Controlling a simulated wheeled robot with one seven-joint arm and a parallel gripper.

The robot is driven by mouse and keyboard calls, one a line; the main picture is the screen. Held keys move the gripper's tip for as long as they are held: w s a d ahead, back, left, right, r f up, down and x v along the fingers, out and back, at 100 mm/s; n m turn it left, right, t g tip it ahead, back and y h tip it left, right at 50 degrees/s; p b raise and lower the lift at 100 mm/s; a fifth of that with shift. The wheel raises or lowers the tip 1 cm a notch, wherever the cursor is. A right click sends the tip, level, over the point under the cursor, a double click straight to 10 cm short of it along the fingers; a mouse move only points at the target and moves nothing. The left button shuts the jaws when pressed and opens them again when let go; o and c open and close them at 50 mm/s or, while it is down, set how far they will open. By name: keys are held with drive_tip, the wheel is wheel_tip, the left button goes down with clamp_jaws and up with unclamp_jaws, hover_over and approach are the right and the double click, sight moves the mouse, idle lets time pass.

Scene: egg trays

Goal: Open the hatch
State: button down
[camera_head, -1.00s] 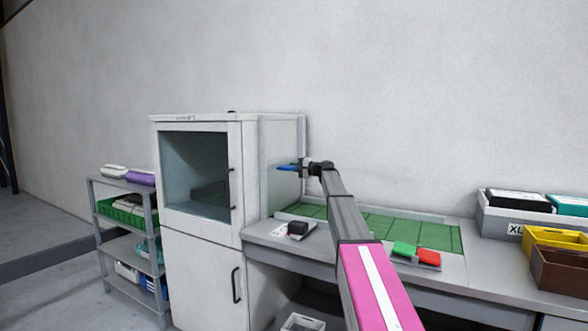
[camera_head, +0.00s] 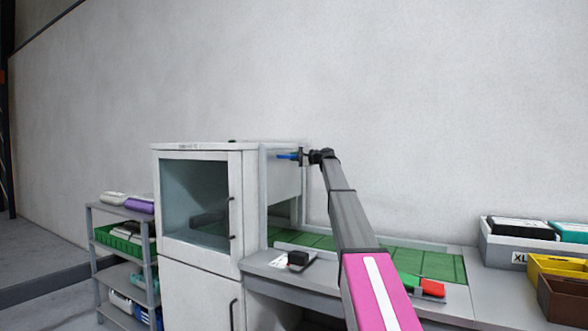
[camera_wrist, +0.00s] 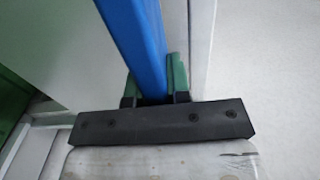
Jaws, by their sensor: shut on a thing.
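The hatch (camera_head: 284,184) is a white panel on the right side of the white cabinet (camera_head: 250,200). It is raised part way, with an opening under its lower edge above the green belt. A blue handle (camera_head: 287,156) sticks out near the panel's top. My gripper (camera_head: 303,156) is at the handle, reaching in from the right. In the wrist view my gripper (camera_wrist: 155,88) is shut on the long blue handle (camera_wrist: 138,40), with a green-padded finger on each side. The pale hatch panel (camera_wrist: 60,50) is beside it.
The bench has a green belt (camera_head: 310,240), a black device (camera_head: 298,258), and green (camera_head: 409,282) and red (camera_head: 433,288) buttons. A shelf rack (camera_head: 92,235) stands left of the cabinet. A grey crate (camera_head: 500,253) sits at right. The wall behind is bare.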

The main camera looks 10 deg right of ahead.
drive_tip(key=shift+r, duration=0.45)
drive_tip(key=c, duration=1.1)
unclamp_jaws()
drive_tip(key=shift+d, duration=0.15)
drive_tip(key=v, duration=1)
drive_tip(key=shift+s+d, duration=0.25)
